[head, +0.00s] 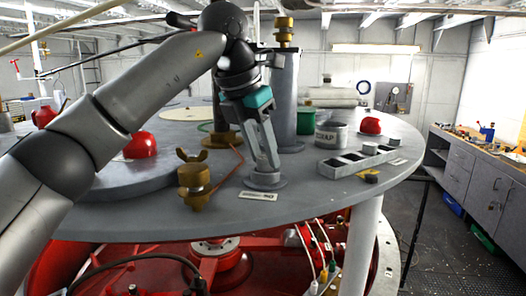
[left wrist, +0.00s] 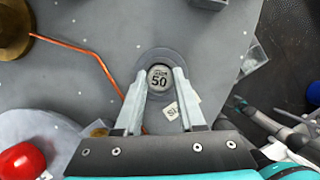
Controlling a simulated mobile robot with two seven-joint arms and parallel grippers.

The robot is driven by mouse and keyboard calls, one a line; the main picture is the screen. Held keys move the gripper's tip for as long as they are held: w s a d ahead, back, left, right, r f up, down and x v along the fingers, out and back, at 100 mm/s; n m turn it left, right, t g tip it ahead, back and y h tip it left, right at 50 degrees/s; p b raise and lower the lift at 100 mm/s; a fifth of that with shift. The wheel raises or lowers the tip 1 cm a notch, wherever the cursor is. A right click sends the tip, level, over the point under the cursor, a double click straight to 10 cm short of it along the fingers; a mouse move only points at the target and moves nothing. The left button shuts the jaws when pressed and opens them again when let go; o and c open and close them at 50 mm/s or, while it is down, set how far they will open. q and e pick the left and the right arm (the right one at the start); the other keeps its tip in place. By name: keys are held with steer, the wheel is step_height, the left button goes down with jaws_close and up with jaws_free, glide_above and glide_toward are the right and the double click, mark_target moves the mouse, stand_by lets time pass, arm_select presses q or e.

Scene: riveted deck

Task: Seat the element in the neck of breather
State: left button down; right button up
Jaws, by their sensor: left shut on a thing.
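The element is over or inside a low grey round collar (head: 270,184), which looks like the breather's neck. The collar also shows as a dark ring around the element in the left wrist view (left wrist: 146,60). I cannot tell how deep the element sits, because the fingers hide part of it.
A small label plate (head: 258,196) lies in front of the collar. A brass wing-nut fitting (head: 193,178) and copper wire (head: 228,163) are to the left. A slotted rack (head: 345,167), a tin (head: 331,136) and a red dome (head: 370,125) are to the right.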

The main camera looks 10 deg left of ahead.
arm_select(q)
steer(key=shift+f, duration=0.2)
steer(key=c, duration=0.5)
jaws_free()
steer(key=shift+r, duration=0.25)
steer(key=v, duration=1.2)
steer(key=shift+w, duration=0.1)
